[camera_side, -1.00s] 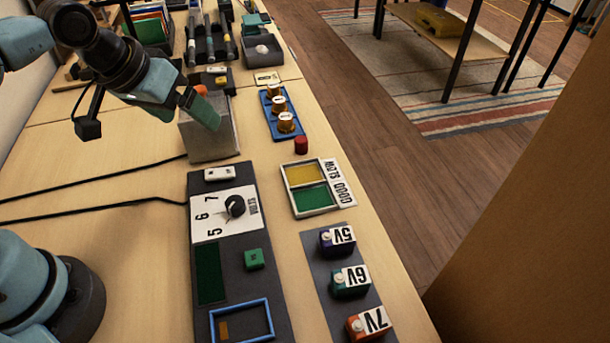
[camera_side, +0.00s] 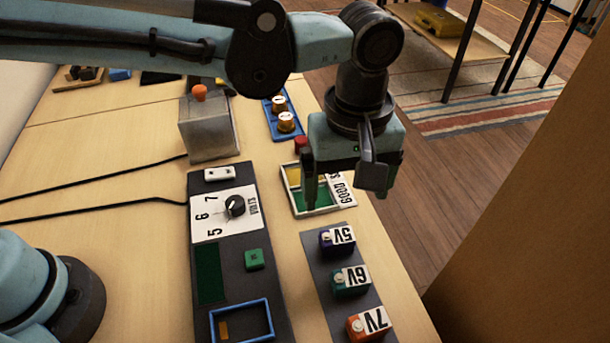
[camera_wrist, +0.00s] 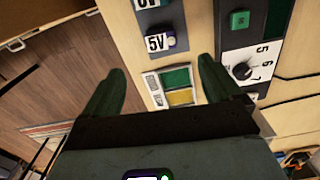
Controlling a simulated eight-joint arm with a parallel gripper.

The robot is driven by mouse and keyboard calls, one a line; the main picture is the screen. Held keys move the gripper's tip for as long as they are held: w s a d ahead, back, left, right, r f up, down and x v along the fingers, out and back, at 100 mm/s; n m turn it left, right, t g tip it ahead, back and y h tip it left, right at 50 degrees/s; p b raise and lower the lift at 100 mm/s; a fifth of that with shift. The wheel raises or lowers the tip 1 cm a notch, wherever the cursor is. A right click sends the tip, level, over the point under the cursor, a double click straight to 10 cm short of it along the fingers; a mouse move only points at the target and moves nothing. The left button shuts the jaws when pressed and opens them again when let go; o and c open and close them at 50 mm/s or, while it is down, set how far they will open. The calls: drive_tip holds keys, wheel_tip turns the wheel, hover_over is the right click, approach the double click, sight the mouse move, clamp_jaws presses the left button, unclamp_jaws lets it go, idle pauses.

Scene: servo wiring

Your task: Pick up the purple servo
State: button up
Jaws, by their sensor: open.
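The purple servo (camera_side: 327,242), with a white "5V" label beside it, sits on the dark grey mat (camera_side: 324,279), at its far end in the side view. In the wrist view the purple servo (camera_wrist: 169,40) is near the top centre, beyond my fingertips. My gripper (camera_side: 345,190) is open and empty, above the two-colour tray, a little farther back than the purple servo. In the wrist view my gripper's two fingers (camera_wrist: 162,75) stand wide apart with the tray between them.
A green "6V" servo (camera_side: 348,281) and an orange "7V" servo (camera_side: 366,323) stand in line on the mat. The yellow-and-green tray (camera_side: 318,212) lies behind. A grey panel with a volts dial (camera_side: 235,206) is to the left, with a red cylinder (camera_side: 301,144) farther back.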

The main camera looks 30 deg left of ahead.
sight(338, 236)
wheel_tip(338, 236, down, 12)
drive_tip(key=shift+a+r, duration=0.1)
drive_tip(key=c, duration=1.2)
drive_tip(key=shift+o, duration=0.2)
drive_tip(key=shift+r, duration=0.15)
